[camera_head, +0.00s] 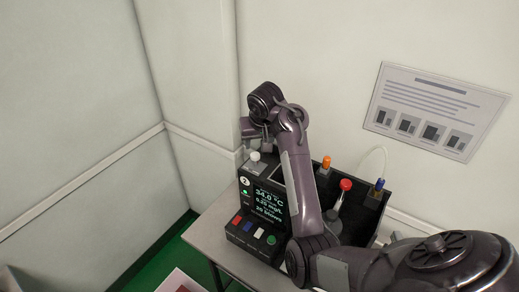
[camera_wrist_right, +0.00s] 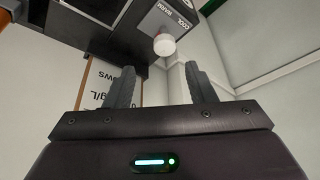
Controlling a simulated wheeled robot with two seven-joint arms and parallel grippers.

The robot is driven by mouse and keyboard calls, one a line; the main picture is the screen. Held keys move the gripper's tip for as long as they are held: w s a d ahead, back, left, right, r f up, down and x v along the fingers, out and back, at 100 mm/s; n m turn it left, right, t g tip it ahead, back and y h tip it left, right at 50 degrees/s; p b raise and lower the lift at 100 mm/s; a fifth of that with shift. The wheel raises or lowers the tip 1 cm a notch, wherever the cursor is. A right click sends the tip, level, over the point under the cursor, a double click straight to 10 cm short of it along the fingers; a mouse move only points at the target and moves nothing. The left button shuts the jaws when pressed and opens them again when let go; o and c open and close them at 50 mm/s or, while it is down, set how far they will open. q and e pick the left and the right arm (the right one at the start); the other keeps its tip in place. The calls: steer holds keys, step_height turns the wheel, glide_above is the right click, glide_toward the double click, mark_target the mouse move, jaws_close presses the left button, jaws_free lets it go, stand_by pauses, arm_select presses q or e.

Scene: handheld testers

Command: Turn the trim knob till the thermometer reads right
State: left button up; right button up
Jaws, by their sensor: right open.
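The tester (camera_head: 268,203) is a dark box on the table, and its screen shows 34.0 °C at the top with smaller lines below. A pale round knob (camera_head: 255,156) stands on a grey block at its back left. In the right wrist view the white knob (camera_wrist_right: 164,45) is beyond the fingertips, beside a panel marked COOL and WARM (camera_wrist_right: 172,15). My right gripper (camera_wrist_right: 161,82) is open and empty, its fingers apart from the knob. In the head view it is near the knob (camera_head: 250,134), partly hidden by my arm. My left gripper is not in view.
Red, blue, white and green buttons line the tester's front. To the right, a dark rack (camera_head: 371,200) holds orange-, red- and blue-topped items, partly behind my arm. The table (camera_head: 207,236) has bare surface at left. Walls stand close behind; a notice (camera_head: 432,110) hangs there.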

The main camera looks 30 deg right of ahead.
mark_target(255, 155)
steer(key=x, duration=0.1)
steer(key=p+x, duration=0.1)
steer(key=x, duration=0.3)
steer(key=shift+a+f, duration=0.25)
steer(key=shift+a, duration=0.15)
steer(key=shift+w+d+f, duration=0.15)
steer(key=shift+f, duration=0.3)
steer(key=shift+c, duration=0.9)
steer(key=c, duration=0.8)
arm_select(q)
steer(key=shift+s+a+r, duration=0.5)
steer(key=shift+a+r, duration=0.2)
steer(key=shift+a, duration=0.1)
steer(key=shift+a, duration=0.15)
arm_select(e)
steer(key=shift+n, duration=0.3)
